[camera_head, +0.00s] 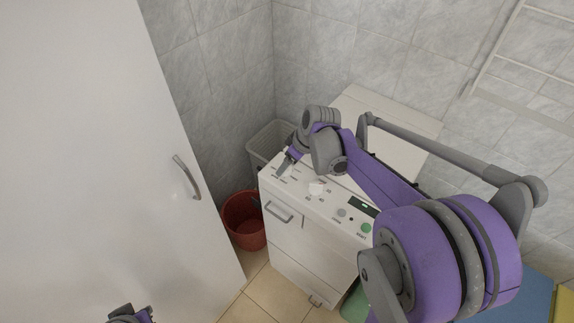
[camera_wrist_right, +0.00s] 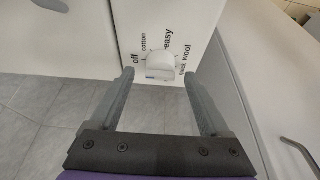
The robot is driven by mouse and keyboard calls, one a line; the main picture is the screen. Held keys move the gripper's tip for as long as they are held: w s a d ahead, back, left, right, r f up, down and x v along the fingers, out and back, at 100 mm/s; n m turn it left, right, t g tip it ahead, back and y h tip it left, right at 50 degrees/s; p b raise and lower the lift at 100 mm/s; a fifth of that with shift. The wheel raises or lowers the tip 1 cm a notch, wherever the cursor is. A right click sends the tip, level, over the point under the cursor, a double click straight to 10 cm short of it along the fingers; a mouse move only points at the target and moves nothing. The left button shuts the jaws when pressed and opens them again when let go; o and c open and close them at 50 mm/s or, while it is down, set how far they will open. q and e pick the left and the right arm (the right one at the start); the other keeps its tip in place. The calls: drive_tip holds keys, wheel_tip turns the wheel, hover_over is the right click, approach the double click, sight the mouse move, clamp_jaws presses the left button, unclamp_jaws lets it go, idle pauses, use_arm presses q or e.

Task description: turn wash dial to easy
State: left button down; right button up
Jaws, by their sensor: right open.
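The white washing machine (camera_head: 290,232) stands in the corner, with its control panel on top. In the right wrist view the white wash dial (camera_wrist_right: 159,64) sits amid the labels off, cotton, easy, wool and quick. The easy label (camera_wrist_right: 168,39) is above it; I cannot tell which label the dial points to. My right gripper (camera_head: 285,164) is over the left end of the panel. Its fingers are open, one on each side of the dial in the wrist view, with nothing between them; contact is not clear. My left gripper (camera_head: 131,314) is partly visible at the bottom edge.
A white cabinet door (camera_head: 90,150) with a grey handle (camera_head: 187,176) fills the left. A red bin (camera_head: 244,220) and a pale basket (camera_head: 271,140) stand beside the machine. A white knob (camera_head: 317,187) and a green start button (camera_head: 365,228) are further right.

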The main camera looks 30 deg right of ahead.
drive_tip(key=shift+x, duration=1.1)
clamp_jaws()
